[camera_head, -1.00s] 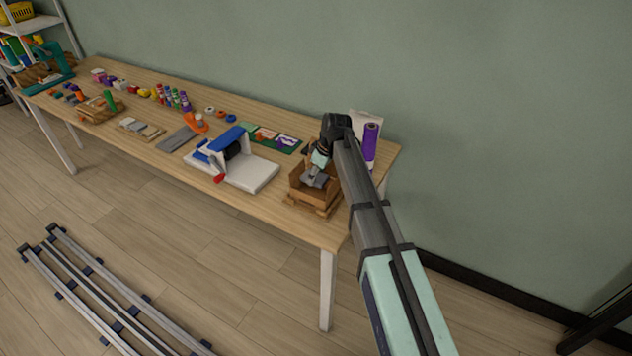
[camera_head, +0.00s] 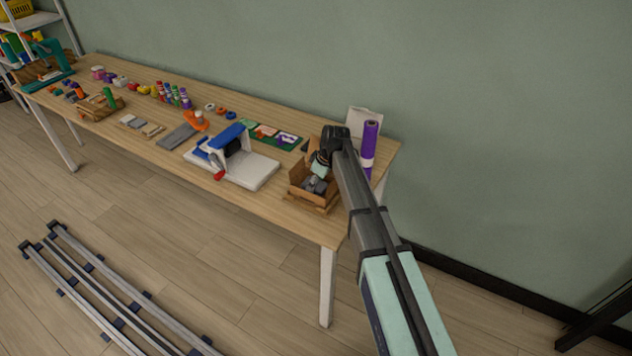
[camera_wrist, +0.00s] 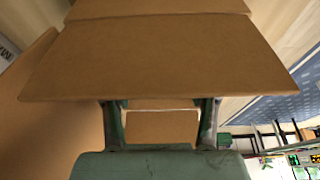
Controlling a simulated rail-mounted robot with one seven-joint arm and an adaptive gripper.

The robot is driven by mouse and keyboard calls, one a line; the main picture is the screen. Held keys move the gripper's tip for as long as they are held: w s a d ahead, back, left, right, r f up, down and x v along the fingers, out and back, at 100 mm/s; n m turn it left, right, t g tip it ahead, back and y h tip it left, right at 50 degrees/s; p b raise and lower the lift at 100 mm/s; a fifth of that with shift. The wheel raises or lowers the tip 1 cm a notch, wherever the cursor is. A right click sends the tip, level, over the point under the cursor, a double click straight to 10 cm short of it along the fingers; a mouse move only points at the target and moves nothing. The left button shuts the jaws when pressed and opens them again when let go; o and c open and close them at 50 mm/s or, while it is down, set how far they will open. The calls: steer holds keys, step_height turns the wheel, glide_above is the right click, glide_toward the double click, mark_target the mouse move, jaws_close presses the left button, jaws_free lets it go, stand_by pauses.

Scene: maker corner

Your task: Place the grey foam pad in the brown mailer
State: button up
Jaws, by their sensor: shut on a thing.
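The brown mailer (camera_head: 300,188) is an open cardboard box with raised flaps at the table's right end. My gripper (camera_head: 317,184) points down into its opening. It is shut on a small grey thing, taken as the grey foam pad, low between the mailer's walls; the pad's outline is hard to make out there. In the wrist view, brown cardboard of the mailer (camera_wrist: 140,55) fills the middle and hides my fingertips and the pad. My gripper's fingers (camera_wrist: 161,112) show only near their bases, apart on either side of a brown patch.
A white press with a blue arm (camera_head: 240,168) stands left of the mailer. A purple roll (camera_head: 370,140) and a white packet (camera_head: 362,118) stand behind it to the right. A grey slab (camera_head: 178,136) lies further left. Several small items line the table's back.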

steer(key=shift+f, duration=0.3)
steer(key=o, duration=0.5)
steer(key=shift+c, duration=0.2)
steer(key=shift+r+p, duration=0.35)
steer(key=shift+r, duration=0.35)
steer(key=b+v, duration=0.2)
steer(key=v, duration=1)
steer(key=shift+s+f, duration=0.1)
